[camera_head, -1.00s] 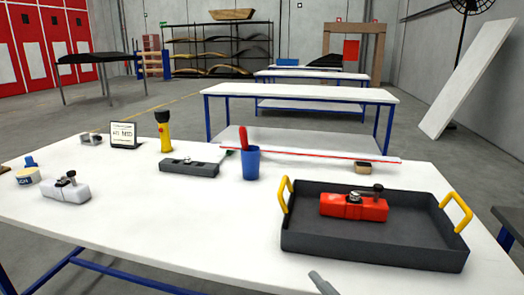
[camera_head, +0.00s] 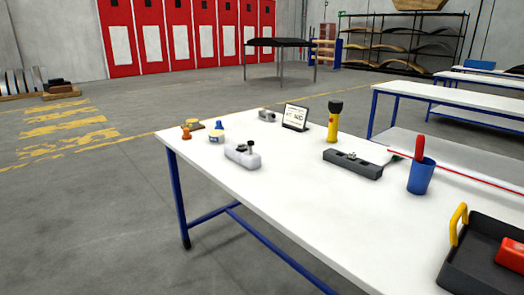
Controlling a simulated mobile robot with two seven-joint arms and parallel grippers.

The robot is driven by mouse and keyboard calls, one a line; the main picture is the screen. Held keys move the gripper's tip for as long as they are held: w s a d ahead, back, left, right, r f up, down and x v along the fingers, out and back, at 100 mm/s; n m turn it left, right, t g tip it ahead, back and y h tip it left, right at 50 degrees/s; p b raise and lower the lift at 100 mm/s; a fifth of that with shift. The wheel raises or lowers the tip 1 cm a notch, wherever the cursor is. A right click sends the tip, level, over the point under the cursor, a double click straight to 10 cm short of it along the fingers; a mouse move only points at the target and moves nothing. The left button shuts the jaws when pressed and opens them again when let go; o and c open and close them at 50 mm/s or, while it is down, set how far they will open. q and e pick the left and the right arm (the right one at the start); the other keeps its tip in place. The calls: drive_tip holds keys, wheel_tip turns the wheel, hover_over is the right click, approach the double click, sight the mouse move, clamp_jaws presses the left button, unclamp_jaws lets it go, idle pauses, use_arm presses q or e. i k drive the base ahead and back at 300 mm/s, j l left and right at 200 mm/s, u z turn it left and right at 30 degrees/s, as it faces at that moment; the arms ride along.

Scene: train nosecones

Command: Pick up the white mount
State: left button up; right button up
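The white mount (camera_head: 242,155) is a pale block with a dark knob and a small fitting on top. It lies on the left part of the white table (camera_head: 290,205), apart from the other items. A dark grey mount (camera_head: 352,164) of similar shape lies to its right. A red mount (camera_head: 511,255) sits in the black tray at the lower right, cut off by the picture edge. Neither of my grippers shows in the head view.
Near the white mount are a small labelled tub (camera_head: 216,136), an orange item (camera_head: 186,133), a sign (camera_head: 295,117) and a yellow torch (camera_head: 333,122). A blue cup (camera_head: 420,177) and the black tray (camera_head: 462,262) stand to the right. Floor left of the table is clear.

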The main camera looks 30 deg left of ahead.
sight(253, 162)
drive_tip(key=u, duration=1.1)
drive_tip(key=z, duration=0.75)
drive_tip(key=i+j+z, duration=0.1)
drive_tip(key=j+z, duration=0.8)
drive_tip(key=j, duration=0.3)
drive_tip(key=j+z, duration=0.25)
drive_tip(key=j, duration=0.3)
drive_tip(key=k+j+z, duration=0.2)
drive_tip(key=j, duration=0.7)
drive_tip(key=k+j, duration=0.15)
drive_tip(key=j, duration=0.2)
drive_tip(key=j+z, duration=0.1)
drive_tip(key=j, duration=0.3)
drive_tip(key=k+j, duration=0.15)
drive_tip(key=j, duration=0.25)
